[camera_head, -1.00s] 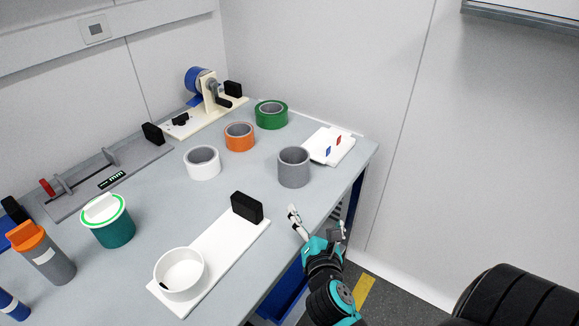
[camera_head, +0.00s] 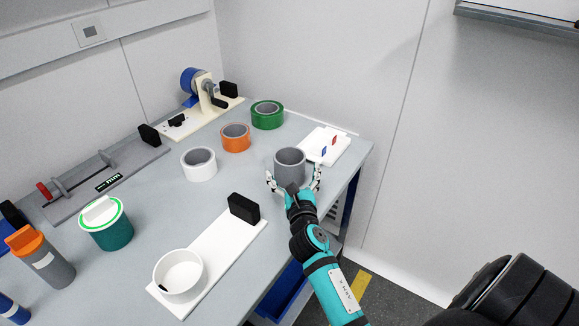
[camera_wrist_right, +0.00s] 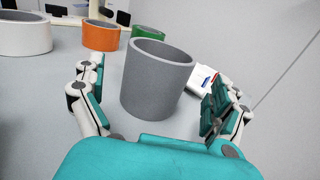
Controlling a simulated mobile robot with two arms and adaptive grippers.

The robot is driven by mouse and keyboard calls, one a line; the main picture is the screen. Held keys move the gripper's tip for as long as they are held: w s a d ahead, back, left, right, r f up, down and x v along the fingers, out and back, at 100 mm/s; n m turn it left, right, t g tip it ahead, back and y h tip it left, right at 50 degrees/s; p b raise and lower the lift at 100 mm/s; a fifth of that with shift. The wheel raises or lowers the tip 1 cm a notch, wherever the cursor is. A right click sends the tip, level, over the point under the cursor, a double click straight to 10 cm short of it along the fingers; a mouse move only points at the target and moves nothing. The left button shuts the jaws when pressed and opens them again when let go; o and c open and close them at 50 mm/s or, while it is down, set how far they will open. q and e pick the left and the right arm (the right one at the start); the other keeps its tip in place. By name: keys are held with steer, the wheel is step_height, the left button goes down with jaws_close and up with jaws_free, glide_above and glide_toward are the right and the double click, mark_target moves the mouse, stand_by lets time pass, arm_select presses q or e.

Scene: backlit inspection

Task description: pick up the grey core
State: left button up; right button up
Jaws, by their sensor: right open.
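The grey core (camera_head: 289,165) is a hollow grey cylinder standing upright near the right edge of the table. It also shows large in the right wrist view (camera_wrist_right: 155,82). My right gripper (camera_head: 294,180) is open at its near side, one finger to the left of the core and one to the right. In the right wrist view the open fingers (camera_wrist_right: 155,100) flank the core, with visible gaps on both sides. The core's lower near part is partly hidden by the gripper in the head view. My left gripper is not in view.
An orange roll (camera_head: 236,137), a white roll (camera_head: 199,164) and a green roll (camera_head: 267,115) stand left and behind. A white board (camera_head: 325,143) with red and blue pieces lies to the right. A white plate with a black block (camera_head: 244,208) is nearer.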

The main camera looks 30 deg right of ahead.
mark_target(288, 153)
steer(key=shift+x, duration=2.7)
steer(key=c, duration=1.1)
